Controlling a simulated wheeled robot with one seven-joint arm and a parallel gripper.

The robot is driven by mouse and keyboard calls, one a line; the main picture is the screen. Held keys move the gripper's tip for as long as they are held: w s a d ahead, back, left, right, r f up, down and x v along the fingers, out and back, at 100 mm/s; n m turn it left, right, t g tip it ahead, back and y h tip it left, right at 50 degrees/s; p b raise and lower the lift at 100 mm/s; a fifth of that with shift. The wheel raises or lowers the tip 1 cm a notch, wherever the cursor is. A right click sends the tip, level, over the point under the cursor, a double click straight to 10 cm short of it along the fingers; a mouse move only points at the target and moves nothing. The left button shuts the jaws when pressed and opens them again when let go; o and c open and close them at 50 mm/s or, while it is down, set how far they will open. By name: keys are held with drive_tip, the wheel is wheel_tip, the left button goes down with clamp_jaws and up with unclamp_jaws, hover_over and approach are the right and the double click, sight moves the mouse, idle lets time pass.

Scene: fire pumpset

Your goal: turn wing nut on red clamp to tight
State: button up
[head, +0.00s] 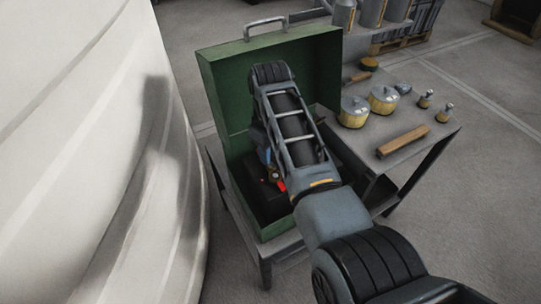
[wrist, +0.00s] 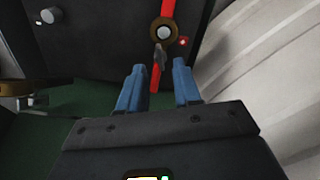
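A red clamp strip (wrist: 168,9) runs down the front of a black unit in the wrist view. On it sits a round brass-coloured ring with a pale centre (wrist: 164,33), and a small grey wing-like piece (wrist: 159,56) points down from it, apparently the wing nut. My gripper (wrist: 158,67) has two blue fingers, spread apart on either side of the strip. The grey piece lies just ahead of the gap between the fingertips; I cannot tell any contact. In the head view my gripper (head: 267,157) is partly hidden by my arm, and a bit of red clamp (head: 281,186) shows.
The black unit (head: 261,203) stands in an open green case (head: 227,100) on a table. A grey knob (wrist: 51,15) and red light (wrist: 183,41) flank the ring. Yellow-and-silver pots (head: 383,100) and a wooden block (head: 403,141) lie right. A white curved surface (head: 100,150) is left.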

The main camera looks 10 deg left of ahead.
drive_tip(key=shift+f, duration=1.6)
clamp_jaws()
